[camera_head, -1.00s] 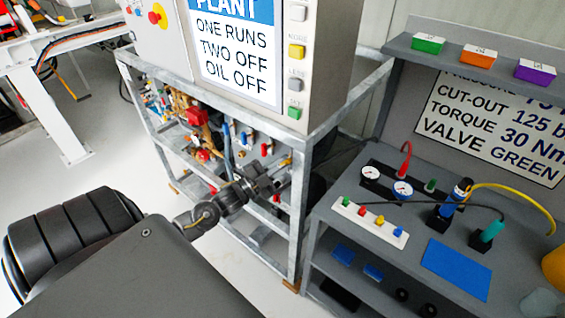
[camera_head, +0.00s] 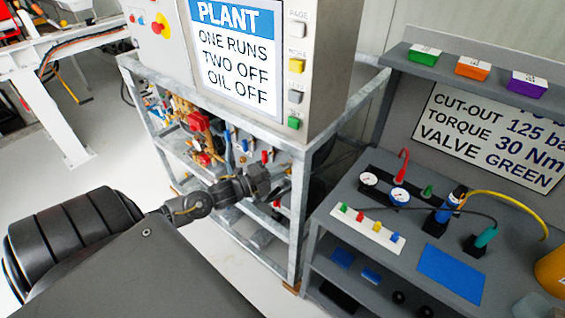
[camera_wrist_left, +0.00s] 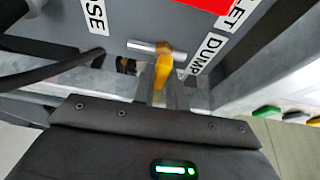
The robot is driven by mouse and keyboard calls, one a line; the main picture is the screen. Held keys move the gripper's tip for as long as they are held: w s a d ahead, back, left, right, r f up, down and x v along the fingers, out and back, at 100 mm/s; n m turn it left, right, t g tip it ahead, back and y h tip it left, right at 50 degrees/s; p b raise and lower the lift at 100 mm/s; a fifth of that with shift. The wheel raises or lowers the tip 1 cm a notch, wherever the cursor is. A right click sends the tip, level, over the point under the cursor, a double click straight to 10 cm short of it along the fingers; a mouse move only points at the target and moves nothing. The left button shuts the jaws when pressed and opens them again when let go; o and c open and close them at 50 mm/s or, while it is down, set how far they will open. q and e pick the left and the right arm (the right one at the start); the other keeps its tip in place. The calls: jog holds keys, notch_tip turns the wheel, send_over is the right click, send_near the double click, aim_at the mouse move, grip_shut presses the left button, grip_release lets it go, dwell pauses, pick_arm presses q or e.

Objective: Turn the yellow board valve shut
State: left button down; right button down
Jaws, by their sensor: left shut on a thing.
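In the left wrist view, a yellow valve lever (camera_wrist_left: 163,70) sits on a short silver fitting (camera_wrist_left: 150,47) on a grey board, beside a DUMP label (camera_wrist_left: 202,56). The lever points down in the picture, toward my left gripper (camera_wrist_left: 170,97). The gripper is shut on the lever's end, which is partly hidden between the fingers. In the head view, my left gripper (camera_head: 277,187) reaches into the front right side of the galvanised frame (camera_head: 300,215). It hides the yellow lever there. My right gripper is not in view.
A control cabinet (camera_head: 318,60) with a sign stands on the frame, above my gripper. Frame rails and posts are close around it. A grey bench (camera_head: 350,215) stands to the right, with gauges (camera_head: 399,196) and a white strip of coloured knobs (camera_head: 347,222). A dark hose (camera_wrist_left: 60,80) runs beside the wrist.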

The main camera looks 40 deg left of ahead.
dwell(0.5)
pick_arm(q)
jog(key=c, duration=1.4)
grip_release()
jog(key=shift+c, duration=0.2)
jog(key=b+v, duration=0.2)
jog(key=v, duration=0.8)
jog(key=shift+s+a, duration=0.15)
jog(key=shift+s, duration=0.25)
